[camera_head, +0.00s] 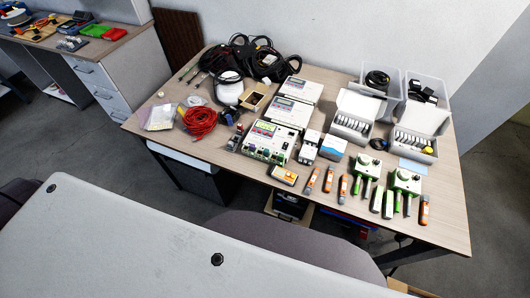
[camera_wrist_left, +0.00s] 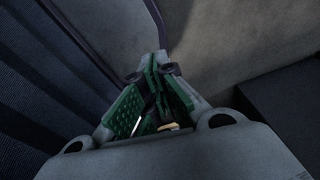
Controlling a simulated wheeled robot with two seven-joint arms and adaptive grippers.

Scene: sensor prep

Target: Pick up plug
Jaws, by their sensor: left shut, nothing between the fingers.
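My left gripper (camera_wrist_left: 157,68) shows in the left wrist view, its green-padded fingers drawn together with nothing held. It hangs over dim grey floor and dark surfaces; no table items show there. Neither gripper is in the head view. I cannot single out a plug with certainty. The head view shows a wooden table (camera_head: 158,101) crowded with equipment. A heap of black cables (camera_head: 250,58) lies at its back, and a red cable coil (camera_head: 199,122) lies at the left. A small dark blue item (camera_head: 233,112) sits right of the red coil, too small to identify.
White instruments (camera_head: 268,136) fill the table's middle. Open boxes (camera_head: 352,127) and clear bins (camera_head: 424,108) stand at the right. Green-and-white devices (camera_head: 405,180) and orange-grey handhelds (camera_head: 327,180) line the front. A chair (camera_head: 270,240) and a pale panel (camera_head: 130,240) are nearer.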

